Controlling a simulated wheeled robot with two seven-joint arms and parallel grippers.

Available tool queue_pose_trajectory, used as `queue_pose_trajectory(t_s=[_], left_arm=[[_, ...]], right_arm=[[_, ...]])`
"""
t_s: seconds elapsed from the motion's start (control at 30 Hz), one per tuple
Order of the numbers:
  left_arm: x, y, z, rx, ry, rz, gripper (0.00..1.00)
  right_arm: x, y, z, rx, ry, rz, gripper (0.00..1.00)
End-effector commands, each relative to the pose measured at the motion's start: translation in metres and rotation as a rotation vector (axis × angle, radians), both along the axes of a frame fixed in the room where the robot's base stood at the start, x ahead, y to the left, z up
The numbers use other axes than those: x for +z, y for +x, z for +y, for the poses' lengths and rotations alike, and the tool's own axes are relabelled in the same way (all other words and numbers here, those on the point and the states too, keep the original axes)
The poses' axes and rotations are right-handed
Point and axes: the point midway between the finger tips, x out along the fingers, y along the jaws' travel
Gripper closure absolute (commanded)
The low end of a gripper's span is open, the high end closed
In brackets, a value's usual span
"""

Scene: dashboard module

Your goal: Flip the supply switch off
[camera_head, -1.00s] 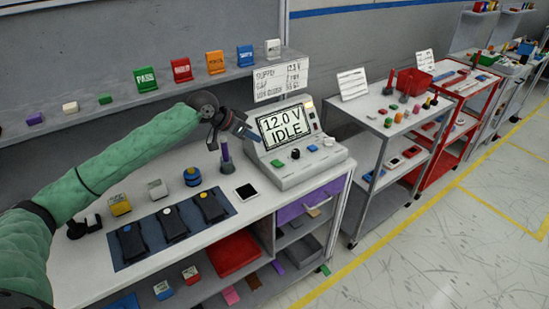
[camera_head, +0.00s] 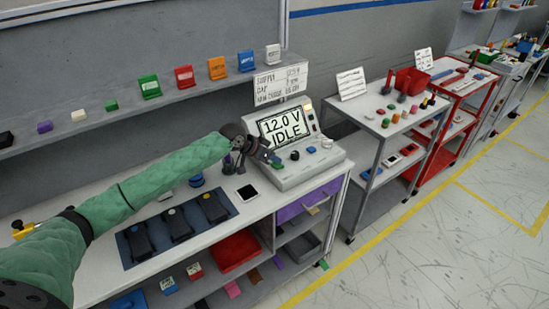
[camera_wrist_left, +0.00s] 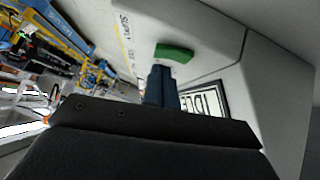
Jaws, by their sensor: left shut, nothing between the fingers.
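The power supply unit (camera_head: 300,172) stands on the bench, its screen (camera_head: 284,127) reading "12.0 V IDLE". The green supply switch (camera_head: 277,166) is at the left of its sloped front panel. In the left wrist view the green switch (camera_wrist_left: 174,53) sits beside a printed label that seems to read "SUPPLY". My left gripper (camera_head: 273,158) is shut and empty, its tips close to the switch. In the left wrist view its blue fingers (camera_wrist_left: 162,86) end just short of or against the switch; I cannot tell if they touch. My right gripper is not in view.
A black knob (camera_head: 295,155) and a blue button (camera_head: 311,149) lie right of the switch. A blue mat (camera_head: 151,259) with several dark devices lies on the bench in front. A grey cart (camera_head: 366,121) stands to the right, with clear floor before it.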

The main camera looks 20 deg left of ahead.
Motion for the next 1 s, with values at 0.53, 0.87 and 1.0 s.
queue_pose_trajectory(t_s=[0.53, 0.87, 1.0], left_arm=[[-0.01, -0.001, -0.002, -0.001, 0.0, -0.001, 1.0], [-0.016, -0.003, -0.004, 0.0, 0.054, -0.039, 1.0], [-0.017, -0.003, -0.004, -0.001, 0.053, -0.038, 1.0]], right_arm=[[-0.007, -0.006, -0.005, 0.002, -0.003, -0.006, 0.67], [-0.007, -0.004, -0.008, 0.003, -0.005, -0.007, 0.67], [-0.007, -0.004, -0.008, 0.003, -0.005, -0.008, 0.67]])
